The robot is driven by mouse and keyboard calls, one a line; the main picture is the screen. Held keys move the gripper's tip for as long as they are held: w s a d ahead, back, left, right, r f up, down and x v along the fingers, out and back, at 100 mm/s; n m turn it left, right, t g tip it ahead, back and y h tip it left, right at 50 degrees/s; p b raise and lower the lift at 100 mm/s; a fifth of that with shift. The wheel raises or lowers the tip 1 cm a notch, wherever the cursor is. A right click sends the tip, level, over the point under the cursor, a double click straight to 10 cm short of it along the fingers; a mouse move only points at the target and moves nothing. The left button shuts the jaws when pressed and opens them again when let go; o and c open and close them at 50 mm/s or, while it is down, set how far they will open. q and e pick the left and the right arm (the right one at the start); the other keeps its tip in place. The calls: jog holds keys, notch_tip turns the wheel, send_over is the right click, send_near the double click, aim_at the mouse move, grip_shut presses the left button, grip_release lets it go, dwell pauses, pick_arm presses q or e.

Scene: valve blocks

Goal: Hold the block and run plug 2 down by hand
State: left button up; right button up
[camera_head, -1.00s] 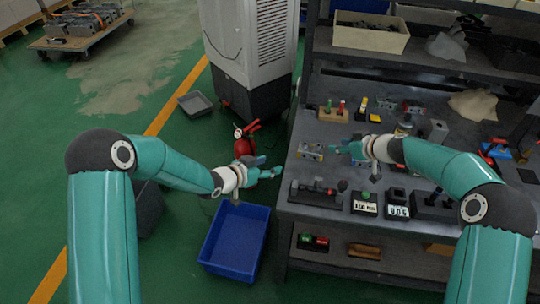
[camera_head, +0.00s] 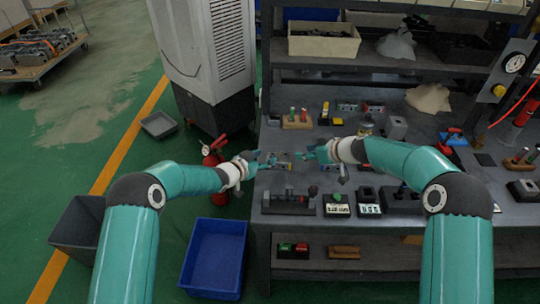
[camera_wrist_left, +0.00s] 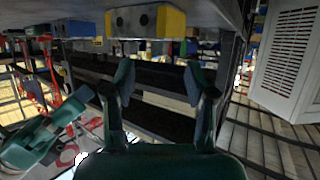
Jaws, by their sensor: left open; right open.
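A small grey valve block with yellow ends (camera_head: 282,164) lies near the left edge of the workbench, between my two grippers and partly hidden by them. My right gripper (camera_head: 308,155) is open just right of the block. I cannot tell which plug is plug 2.
The workbench (camera_head: 262,209) holds a dark fixture (camera_head: 289,202) in front and a wooden stand with coloured pegs (camera_head: 297,121) behind. A blue bin (camera_head: 214,258) and a red extinguisher (camera_head: 216,170) stand on the floor to the left.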

aim_at(271, 154)
pick_arm(q)
jog(key=shift+x, duration=2)
jog(key=shift+c, duration=0.4)
grip_shut()
jog(key=shift+o, duration=0.4)
grip_release()
jog(key=shift+s+r, duration=0.1)
jog(key=shift+s, duration=0.05)
jog(key=v, duration=1.1)
jog(key=shift+s+a, duration=0.25)
jog(key=shift+a, duration=0.05)
